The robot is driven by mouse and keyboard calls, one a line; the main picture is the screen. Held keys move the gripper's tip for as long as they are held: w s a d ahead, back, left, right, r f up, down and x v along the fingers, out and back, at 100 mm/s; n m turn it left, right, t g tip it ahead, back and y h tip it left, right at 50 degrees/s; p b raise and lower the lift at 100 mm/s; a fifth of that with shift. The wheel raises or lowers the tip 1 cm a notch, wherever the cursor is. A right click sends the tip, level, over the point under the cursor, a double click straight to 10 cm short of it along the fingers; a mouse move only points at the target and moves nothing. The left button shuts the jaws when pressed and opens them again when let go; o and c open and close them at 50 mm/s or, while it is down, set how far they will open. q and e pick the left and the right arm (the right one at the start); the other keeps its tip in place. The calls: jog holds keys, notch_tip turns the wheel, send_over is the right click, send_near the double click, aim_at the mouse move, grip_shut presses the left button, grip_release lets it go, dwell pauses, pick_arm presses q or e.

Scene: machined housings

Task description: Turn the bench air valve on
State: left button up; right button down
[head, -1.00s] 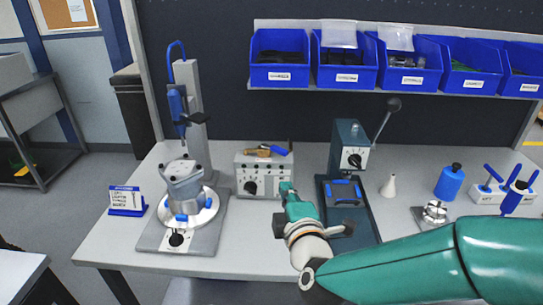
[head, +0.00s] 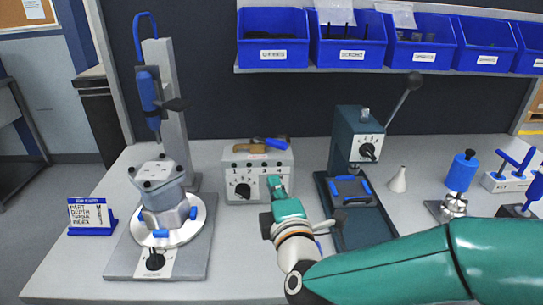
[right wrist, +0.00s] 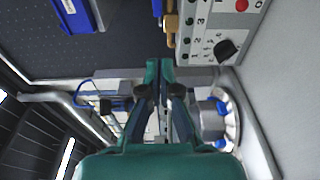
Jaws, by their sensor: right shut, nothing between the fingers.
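The bench air valve shows as a brass body (head: 249,147) with a blue lever (head: 276,143), lying along the top of a grey control box (head: 230,160). In the right wrist view, part of its brass (right wrist: 171,22) shows beside the box face (right wrist: 205,40), near the top edge. My right gripper (head: 277,188) is in front of the box's right part, below and nearer than the valve. Its fingers (right wrist: 166,68) are shut with nothing between them, and it looks apart from the valve. My left gripper is in neither view.
A press stand with a machined housing (head: 160,185) is left of the box. A dark green lever press (head: 360,150) stands to the right, its lever raised. Blue bins (head: 272,55) hang above the back.

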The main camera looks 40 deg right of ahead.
aim_at(271, 145)
jog(key=p+x, duration=0.1)
jog(key=x, duration=0.2)
jog(key=d+p+x, duration=0.1)
jog(key=p+x, duration=0.1)
jog(key=x, duration=0.2)
jog(key=p+x, duration=0.2)
jog(key=x, duration=0.2)
jog(key=shift+s+d+r, duration=0.15)
jog(key=shift+d, duration=0.3)
jog(key=shift+w+d, duration=0.25)
jog(key=shift+d, duration=0.3)
